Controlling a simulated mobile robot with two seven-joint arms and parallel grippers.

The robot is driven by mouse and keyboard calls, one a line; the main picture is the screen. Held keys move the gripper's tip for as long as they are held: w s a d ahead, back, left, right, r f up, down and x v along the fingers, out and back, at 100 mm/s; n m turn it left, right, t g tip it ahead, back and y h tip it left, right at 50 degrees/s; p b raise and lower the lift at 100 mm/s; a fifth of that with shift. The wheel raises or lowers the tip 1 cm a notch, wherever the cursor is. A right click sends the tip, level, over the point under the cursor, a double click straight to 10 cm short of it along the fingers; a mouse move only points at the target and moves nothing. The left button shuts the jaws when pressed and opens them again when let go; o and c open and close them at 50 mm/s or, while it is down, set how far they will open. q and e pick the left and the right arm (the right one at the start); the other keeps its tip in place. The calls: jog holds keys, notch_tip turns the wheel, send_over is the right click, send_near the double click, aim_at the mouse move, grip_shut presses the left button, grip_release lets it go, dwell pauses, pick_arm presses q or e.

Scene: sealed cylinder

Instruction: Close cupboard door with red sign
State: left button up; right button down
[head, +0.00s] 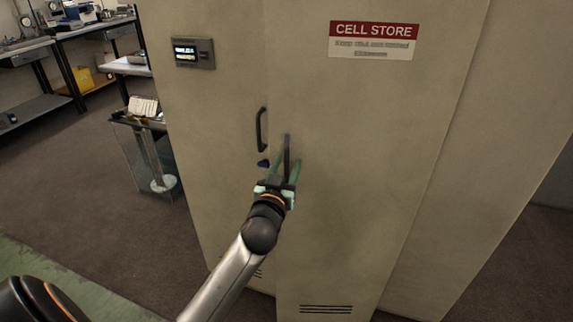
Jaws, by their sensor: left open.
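The tall beige cupboard has a right door (350,130) with a red and white "CELL STORE" sign (373,40) near its top. This door seems to stand slightly forward of the left door (215,120), as if a little ajar; the exact gap is hard to tell. A black vertical handle (287,147) is at the signed door's left edge. My left gripper (285,170) is open at this handle, its greenish fingers on either side of the handle's lower part. Whether they touch it is unclear. My right gripper is out of view.
The left door bears a small display panel (194,53) and its own black handle (261,130). A glass-sided stand (170,180) is beside the cupboard at left. Workbenches (50,40) are farther back left. Brown floor (60,180) lies open between them.

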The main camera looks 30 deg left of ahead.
pick_arm(q)
jog(key=shift+w, duration=0.1)
jog(key=shift+c, duration=0.3)
grip_shut()
dwell(1.1)
